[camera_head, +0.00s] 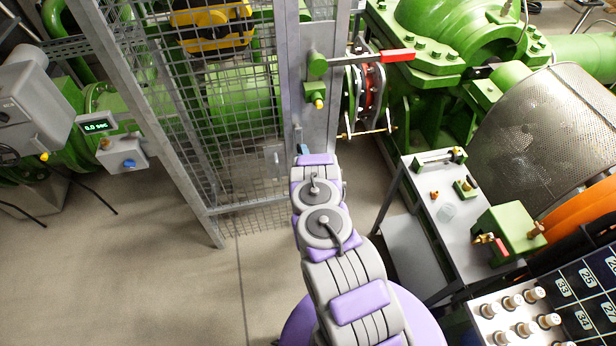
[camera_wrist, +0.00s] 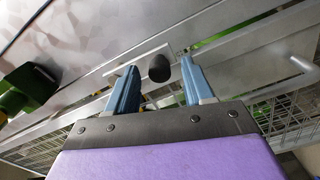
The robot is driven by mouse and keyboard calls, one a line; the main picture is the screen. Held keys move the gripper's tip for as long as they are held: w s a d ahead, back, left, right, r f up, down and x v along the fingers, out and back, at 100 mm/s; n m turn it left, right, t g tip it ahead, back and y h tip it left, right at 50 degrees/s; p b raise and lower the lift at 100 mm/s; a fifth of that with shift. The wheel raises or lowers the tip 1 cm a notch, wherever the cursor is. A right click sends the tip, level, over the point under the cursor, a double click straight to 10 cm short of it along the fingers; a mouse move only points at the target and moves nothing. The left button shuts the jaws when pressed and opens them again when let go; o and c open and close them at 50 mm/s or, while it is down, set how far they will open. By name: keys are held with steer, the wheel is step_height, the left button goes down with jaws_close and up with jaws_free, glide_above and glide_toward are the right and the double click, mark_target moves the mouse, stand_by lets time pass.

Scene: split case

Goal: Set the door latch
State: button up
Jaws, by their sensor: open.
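The mesh door (camera_head: 215,110) stands in front of my arm in the head view, beside a flat grey metal post plate (camera_head: 318,130). In the wrist view a dark round latch knob (camera_wrist: 159,69) sticks out from a light metal plate (camera_wrist: 135,62). My gripper (camera_wrist: 158,64) is open, with one blue finger on each side of the knob; I see gaps on both sides, and cannot tell how deep the knob sits between them. In the head view my gripper (camera_head: 302,149) is at the post, and my arm hides the knob.
A bent metal handle (camera_wrist: 300,63) is right of the knob; it also shows in the head view (camera_head: 275,155). A green valve with a red-ended lever (camera_head: 397,56) is above. A grey workbench (camera_head: 425,205) stands at right. Floor at left is clear.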

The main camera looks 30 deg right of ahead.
steer(key=p+v, duration=0.1)
steer(key=v, duration=1.4)
steer(key=shift+s+a, duration=0.2)
steer(key=shift+s, duration=0.15)
steer(key=shift+s, duration=0.1)
